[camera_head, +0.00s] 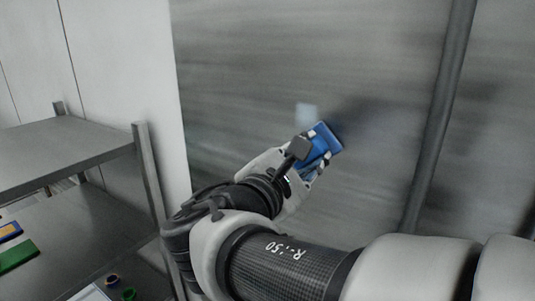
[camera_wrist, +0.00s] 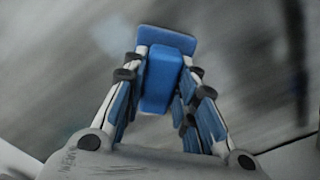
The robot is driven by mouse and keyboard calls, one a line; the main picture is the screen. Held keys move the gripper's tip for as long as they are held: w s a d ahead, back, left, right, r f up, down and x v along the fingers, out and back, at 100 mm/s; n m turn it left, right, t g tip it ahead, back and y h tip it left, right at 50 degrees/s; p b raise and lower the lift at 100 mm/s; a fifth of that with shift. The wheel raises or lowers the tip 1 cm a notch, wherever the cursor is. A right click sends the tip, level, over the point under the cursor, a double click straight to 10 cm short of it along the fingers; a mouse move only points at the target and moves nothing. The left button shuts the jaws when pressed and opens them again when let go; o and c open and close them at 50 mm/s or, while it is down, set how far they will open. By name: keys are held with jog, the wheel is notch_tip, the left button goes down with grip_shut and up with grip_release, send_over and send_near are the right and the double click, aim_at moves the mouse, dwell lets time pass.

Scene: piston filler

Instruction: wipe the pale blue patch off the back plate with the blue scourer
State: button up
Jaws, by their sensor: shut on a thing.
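The blue scourer (camera_head: 327,138) is held in my gripper (camera_head: 318,150), which is shut on it. In the wrist view my gripper (camera_wrist: 165,78) has its fingers on both sides of the blue block of the scourer (camera_wrist: 160,80), with a wider blue pad at its far end. The pale blue patch (camera_head: 307,115) shows on the grey brushed back plate (camera_head: 250,70), just up and left of the scourer. Its lower part is partly hidden by my gripper. I cannot tell whether the scourer touches the plate.
A grey metal shelf (camera_head: 60,150) stands at the left, with a green item (camera_head: 18,256) and small round items (camera_head: 113,281) on its lower level. A dark vertical post (camera_head: 437,115) crosses the plate at the right. A pale wall panel (camera_head: 125,60) is at the left.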

aim_at(315, 128)
jog(key=shift+w+r+p, duration=0.1)
jog(key=shift+r+p, duration=0.5)
jog(key=shift+r, duration=0.45)
jog(key=shift+w+a, duration=0.55)
jog(key=shift+a, duration=0.25)
jog(key=shift+w+a, duration=0.5)
jog(key=shift+a, duration=0.3)
jog(key=shift+r+p, duration=0.8)
jog(key=shift+r, duration=0.25)
jog(key=shift+s+d+f+b, duration=0.1)
jog(key=shift+s+d+b, duration=0.3)
jog(key=shift+s+d, duration=0.35)
jog(key=shift+s+d+b, duration=0.4)
jog(key=shift+d, duration=0.5)
jog(key=shift+a, duration=0.1)
jog(key=shift+b+v, duration=0.3)
jog(key=shift+v, duration=2.65)
jog(key=shift+v, duration=1.5)
